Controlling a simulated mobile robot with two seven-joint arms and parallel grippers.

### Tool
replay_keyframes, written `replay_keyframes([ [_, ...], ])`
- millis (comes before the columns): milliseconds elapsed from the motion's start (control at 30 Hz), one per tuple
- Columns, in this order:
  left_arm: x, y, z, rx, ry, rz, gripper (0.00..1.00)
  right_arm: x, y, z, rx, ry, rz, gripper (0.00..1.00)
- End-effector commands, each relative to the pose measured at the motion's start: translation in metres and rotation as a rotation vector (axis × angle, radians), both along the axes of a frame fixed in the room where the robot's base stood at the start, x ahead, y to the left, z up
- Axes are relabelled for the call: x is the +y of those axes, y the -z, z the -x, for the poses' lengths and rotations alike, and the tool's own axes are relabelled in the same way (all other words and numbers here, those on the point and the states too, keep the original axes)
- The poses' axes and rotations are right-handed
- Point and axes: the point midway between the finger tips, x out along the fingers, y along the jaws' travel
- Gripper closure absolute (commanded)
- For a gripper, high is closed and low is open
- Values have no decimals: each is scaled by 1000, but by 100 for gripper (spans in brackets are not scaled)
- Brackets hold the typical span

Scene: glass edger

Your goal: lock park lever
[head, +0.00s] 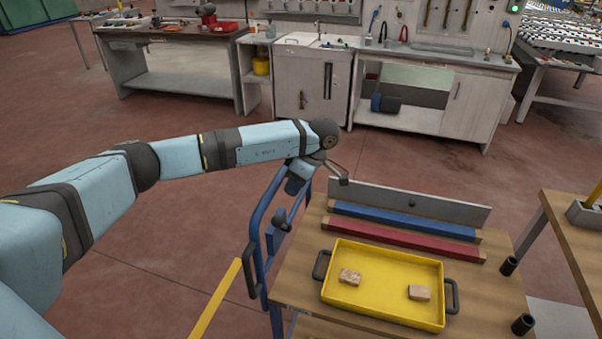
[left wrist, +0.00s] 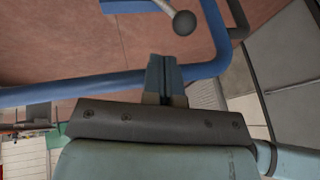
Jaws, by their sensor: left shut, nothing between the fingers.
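The park lever shows in the left wrist view as a grey rod ending in a round grey knob (left wrist: 184,22), just beyond my fingertips. My left gripper (left wrist: 163,72) is shut and empty, with its fingers together below the knob. A gap seems to separate them; I cannot tell the depth. In the head view my left gripper (head: 292,187) points down over the blue tubular frame (head: 257,245) at the left end of the cart. Small dark parts sit on that frame, but the lever is not clear there. My right gripper is not in view.
The cart's wooden top (head: 300,262) carries a yellow tray (head: 385,268) with two brown blocks, a red bar (head: 400,239), a blue bar (head: 400,221) and a grey upright plate (head: 425,205). A yellow bar (head: 215,302) lies left of the cart. Open floor separates the cart from the benches.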

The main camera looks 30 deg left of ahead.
Motion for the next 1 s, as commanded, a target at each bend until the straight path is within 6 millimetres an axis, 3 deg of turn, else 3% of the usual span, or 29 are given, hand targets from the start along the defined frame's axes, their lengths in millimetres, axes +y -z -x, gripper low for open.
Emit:
replay_keyframes([
  [100, 8, 20, 8, 3, -1, -1, 100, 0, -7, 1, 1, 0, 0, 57],
  [400, 7, 43, 32, -1, 1, 1, 100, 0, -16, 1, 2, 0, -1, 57],
  [833, 8, 46, 34, -4, 1, -1, 100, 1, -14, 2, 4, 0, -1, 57],
  [1000, 18, 49, 34, -46, -2, -12, 100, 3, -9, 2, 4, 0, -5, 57],
])
